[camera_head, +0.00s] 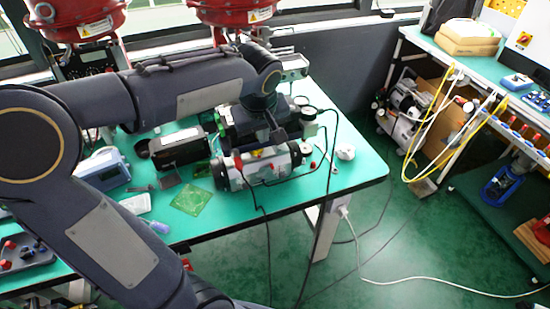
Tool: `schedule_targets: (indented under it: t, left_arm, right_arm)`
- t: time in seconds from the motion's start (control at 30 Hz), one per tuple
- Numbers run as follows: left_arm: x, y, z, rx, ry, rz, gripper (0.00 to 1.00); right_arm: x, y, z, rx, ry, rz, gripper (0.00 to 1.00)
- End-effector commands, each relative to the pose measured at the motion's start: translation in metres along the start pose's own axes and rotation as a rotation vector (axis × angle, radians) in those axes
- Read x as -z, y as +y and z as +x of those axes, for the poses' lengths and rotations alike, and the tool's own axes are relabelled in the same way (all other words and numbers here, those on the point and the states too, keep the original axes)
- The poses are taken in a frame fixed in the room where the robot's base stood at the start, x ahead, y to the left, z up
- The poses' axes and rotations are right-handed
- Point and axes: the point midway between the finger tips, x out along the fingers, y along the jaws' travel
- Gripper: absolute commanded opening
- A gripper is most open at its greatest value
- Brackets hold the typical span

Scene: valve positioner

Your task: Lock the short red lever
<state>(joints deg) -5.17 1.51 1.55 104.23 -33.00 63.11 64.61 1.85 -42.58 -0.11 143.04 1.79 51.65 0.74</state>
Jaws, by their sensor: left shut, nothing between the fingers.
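A silver-and-black valve positioner assembly (262,166) lies on the green table, near its right end. A small red part (238,162) shows on its left half, and another small red spot (313,165) shows at its right end. I cannot tell for sure which one is the short red lever, or its position. My left arm reaches over from the left. My left gripper (279,134) points down just above and behind the assembly, shut and empty. Whether it touches anything there is not clear. My right gripper is not in view.
The green table (350,175) is bare near its right corner. A black cylinder unit (180,148), a green circuit board (191,199) and a light blue instrument (103,170) are left of the assembly. Black cables hang over the front edge. Red housings (232,10) stand behind.

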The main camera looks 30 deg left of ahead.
Motion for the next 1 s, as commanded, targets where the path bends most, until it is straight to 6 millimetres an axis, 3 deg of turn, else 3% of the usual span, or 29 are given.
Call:
schedule_targets:
  t: [0.23, 0.7, 1.0]
  left_arm:
    - [0.0, -0.001, 0.015, 0.003, -0.002, 0.0, 0.0]
    - [-0.003, 0.001, 0.109, 0.003, -0.005, 0.004, 0.0]
    - [-0.011, 0.009, 0.136, 0.0, -0.002, 0.001, 0.0]
  right_arm:
    - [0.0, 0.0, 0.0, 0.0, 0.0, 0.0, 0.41]
    - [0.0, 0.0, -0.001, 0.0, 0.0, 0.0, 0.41]
    - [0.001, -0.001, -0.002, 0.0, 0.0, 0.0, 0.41]
